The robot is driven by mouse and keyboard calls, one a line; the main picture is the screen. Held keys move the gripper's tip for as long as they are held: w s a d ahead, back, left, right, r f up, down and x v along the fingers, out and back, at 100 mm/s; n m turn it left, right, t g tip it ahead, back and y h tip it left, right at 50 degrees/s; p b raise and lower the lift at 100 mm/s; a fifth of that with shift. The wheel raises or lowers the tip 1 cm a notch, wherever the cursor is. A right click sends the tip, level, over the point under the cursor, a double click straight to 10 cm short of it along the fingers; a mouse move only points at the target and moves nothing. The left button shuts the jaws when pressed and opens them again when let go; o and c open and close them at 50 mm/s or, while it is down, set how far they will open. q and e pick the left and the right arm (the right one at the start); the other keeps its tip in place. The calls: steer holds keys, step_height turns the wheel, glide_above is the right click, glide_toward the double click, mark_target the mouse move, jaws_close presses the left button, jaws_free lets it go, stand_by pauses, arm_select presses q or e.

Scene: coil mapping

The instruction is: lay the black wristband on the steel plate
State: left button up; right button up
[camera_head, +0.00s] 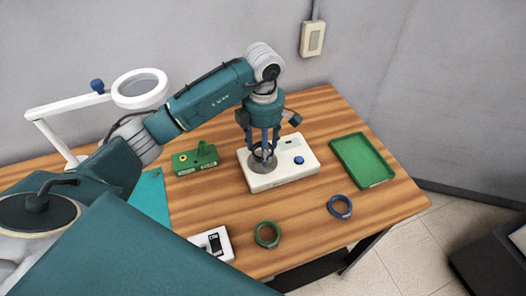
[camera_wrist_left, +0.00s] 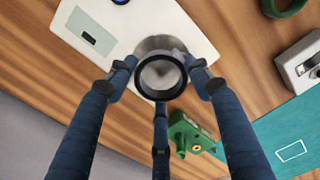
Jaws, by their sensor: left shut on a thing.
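My left gripper (camera_head: 263,148) points straight down over the white device (camera_head: 301,170). In the left wrist view its fingers (camera_wrist_left: 160,85) are closed around the black wristband (camera_wrist_left: 161,96). The wristband shows as a dark ring between the fingertips, with the round steel plate (camera_wrist_left: 156,43) behind it. In the head view the steel plate (camera_head: 256,167) is at the left end of the white device, partly hidden by the fingers. I cannot tell whether the wristband touches the plate. My right gripper is not in view.
A green tray (camera_head: 363,160) is at the right. A green block (camera_head: 195,159), teal mat (camera_head: 153,200), white-grey box (camera_head: 213,242) and magnifier lamp (camera_head: 140,89) stand left.

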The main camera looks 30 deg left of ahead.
arm_select(q)
step_height(320, 180, down, 3)
steer(key=shift+r+p, duration=0.2)
steer(key=shift+p, duration=0.15)
steer(key=shift+f, duration=0.2)
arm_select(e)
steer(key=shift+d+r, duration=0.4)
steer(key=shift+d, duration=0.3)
arm_select(q)
steer(key=shift+f+b, duration=0.25)
steer(key=shift+b, duration=0.1)
steer(key=o, duration=1)
steer(key=shift+c, duration=0.2)
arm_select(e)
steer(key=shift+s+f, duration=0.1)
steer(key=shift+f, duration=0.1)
arm_select(q)
steer(key=shift+r, duration=0.1)
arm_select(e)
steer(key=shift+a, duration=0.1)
